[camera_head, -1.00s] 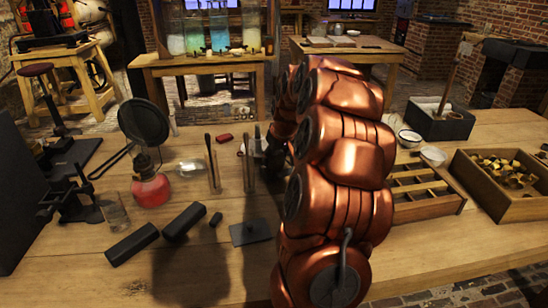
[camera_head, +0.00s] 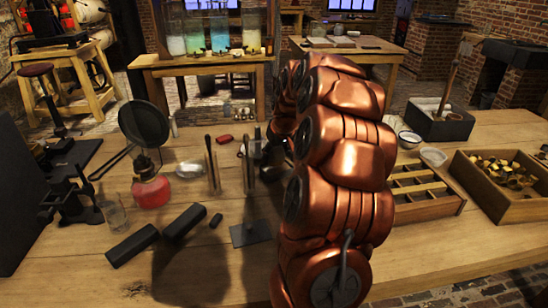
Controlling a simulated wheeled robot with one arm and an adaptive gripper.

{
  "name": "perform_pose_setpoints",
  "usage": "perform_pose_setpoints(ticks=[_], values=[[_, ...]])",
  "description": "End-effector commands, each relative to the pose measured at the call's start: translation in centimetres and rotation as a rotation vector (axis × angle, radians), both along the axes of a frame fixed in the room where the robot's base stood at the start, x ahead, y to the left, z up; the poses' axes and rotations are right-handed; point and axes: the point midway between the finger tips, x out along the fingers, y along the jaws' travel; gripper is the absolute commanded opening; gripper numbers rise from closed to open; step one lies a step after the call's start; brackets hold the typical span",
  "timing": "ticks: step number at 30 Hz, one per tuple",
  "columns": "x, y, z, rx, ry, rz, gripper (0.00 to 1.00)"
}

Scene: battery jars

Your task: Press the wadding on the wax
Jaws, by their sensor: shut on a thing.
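My gripper (camera_head: 257,148) is dark and partly hidden behind my copper-coloured arm. It is shut on what looks like a slim upright rod (camera_head: 247,175). The rod's lower part is in line with a dark flat plate (camera_head: 250,235) on the bench; I cannot tell whether it touches. Two slim upright tubes (camera_head: 212,170) with thin rods stand just left of it. I cannot make out the wadding or the wax.
A divided wooden tray (camera_head: 425,190) and a crate of yellowish pieces (camera_head: 510,195) are on the right.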

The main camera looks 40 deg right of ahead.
Motion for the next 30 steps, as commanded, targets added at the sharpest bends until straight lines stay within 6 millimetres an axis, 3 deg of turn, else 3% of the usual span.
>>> perform_pose_setpoints(ticks=[21, 30], values=[[0.0, 0.0, 4.8, -0.001, -0.001, 0.001, 0.21], [0.0, 0.0, 5.2, 0.001, 0.001, 0.000, 0.21]])
